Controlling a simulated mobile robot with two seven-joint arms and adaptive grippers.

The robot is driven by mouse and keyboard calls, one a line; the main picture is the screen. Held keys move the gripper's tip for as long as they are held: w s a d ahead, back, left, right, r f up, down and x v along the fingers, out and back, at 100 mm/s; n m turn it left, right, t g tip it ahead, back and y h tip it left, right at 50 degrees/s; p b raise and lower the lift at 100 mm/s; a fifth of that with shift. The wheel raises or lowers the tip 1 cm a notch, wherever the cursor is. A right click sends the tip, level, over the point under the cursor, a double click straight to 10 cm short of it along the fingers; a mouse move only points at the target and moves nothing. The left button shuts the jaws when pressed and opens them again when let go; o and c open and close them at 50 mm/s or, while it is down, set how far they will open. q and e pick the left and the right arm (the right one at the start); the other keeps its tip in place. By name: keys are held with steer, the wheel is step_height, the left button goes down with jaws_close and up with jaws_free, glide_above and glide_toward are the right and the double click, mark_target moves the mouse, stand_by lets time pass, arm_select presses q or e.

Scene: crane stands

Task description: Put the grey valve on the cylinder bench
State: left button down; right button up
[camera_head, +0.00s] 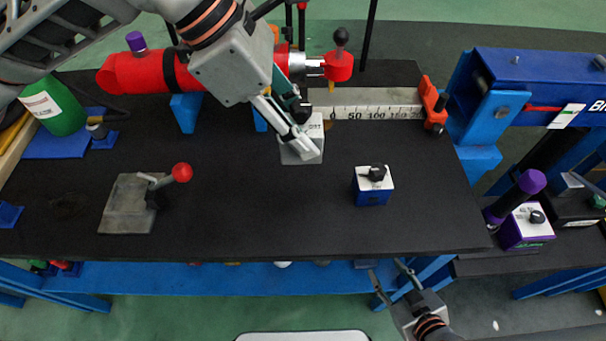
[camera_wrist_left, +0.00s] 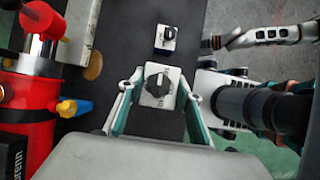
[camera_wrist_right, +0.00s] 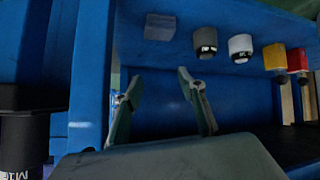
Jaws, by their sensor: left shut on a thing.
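The grey valve (camera_head: 301,154) is a small grey box with a white top and a black knob. It is at the middle of the black bench top (camera_head: 250,215), in front of a red cylinder (camera_head: 150,73). My left gripper (camera_head: 303,145) is shut on the valve from above and partly hides its top. In the left wrist view the valve (camera_wrist_left: 158,88) sits between the two fingers. I cannot tell whether it touches the bench. My right gripper (camera_head: 390,278) is open and empty below the bench's front edge; the right wrist view shows its fingers apart (camera_wrist_right: 163,82).
A blue valve (camera_head: 372,190) stands right of the grey one. A grey plate with a red-knobbed lever (camera_head: 128,205) lies at left. A ruler bar (camera_head: 365,104) lies behind. A purple valve (camera_head: 526,228) stands on another bench at right. The bench's front middle is clear.

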arm_select(q)
steer(key=shift+f+b, duration=0.95)
steer(key=shift+f, duration=5.1)
arm_select(e)
steer(key=shift+w+a+r, duration=0.1)
steer(key=shift+w+a, duration=0.2)
steer(key=shift+a, duration=0.15)
arm_select(q)
steer(key=shift+f, duration=0.15)
steer(key=c, duration=1.4)
jaws_free()
steer(key=shift+f, duration=0.1)
